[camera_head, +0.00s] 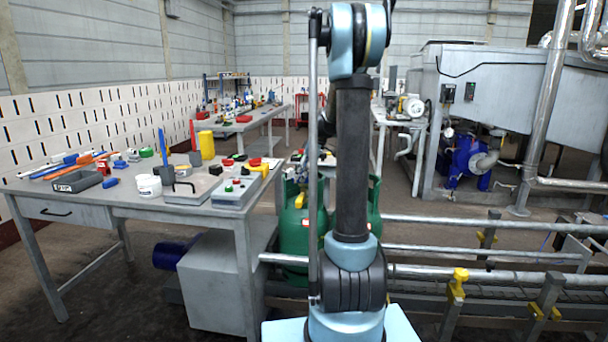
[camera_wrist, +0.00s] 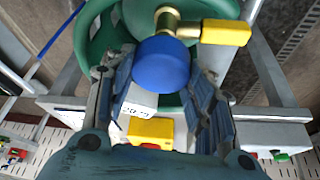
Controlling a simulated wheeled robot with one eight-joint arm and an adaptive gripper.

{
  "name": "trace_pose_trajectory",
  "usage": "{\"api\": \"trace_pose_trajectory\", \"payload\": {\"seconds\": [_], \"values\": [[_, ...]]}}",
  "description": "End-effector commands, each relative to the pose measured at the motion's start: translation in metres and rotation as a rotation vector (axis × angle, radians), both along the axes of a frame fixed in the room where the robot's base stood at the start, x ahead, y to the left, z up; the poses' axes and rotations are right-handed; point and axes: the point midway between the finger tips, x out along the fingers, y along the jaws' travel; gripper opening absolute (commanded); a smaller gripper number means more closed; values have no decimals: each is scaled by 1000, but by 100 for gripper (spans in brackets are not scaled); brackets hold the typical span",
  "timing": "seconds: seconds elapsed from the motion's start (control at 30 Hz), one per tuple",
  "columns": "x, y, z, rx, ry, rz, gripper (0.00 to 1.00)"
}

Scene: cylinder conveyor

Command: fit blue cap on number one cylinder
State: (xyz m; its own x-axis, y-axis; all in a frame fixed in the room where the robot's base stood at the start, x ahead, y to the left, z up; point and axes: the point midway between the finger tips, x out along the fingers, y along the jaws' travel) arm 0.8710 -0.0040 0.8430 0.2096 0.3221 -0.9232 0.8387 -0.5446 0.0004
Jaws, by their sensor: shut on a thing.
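My gripper (camera_wrist: 162,72) is shut on the blue cap (camera_wrist: 160,62), which sits between its two fingertips in the wrist view. Beyond the cap is a green gas cylinder (camera_wrist: 217,8) with a rounded top collar. Its brass valve (camera_wrist: 168,19) with a yellow handle (camera_wrist: 226,32) shows right at the cap's far edge. I cannot tell whether the cap touches the valve. In the head view, green cylinders (camera_head: 293,232) stand behind my arm, which hides part of them and my gripper. No cylinder number is readable.
A yellow part (camera_wrist: 150,131) and a white label lie below the cap, between the fingers. In the head view, a grey workbench (camera_head: 140,208) with tools stands left of the cylinders. Metal rails (camera_head: 470,223) and a conveyor run to the right.

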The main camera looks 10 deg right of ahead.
Motion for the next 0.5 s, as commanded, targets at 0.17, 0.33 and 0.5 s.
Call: {"api": "trace_pose_trajectory", "payload": {"seconds": [0.17,0.33,0.5], "values": [[0,0,-4,0,0,0,33],[0,0,-7,0,0,0,33],[0,0,-10,0,0,0,33]]}}
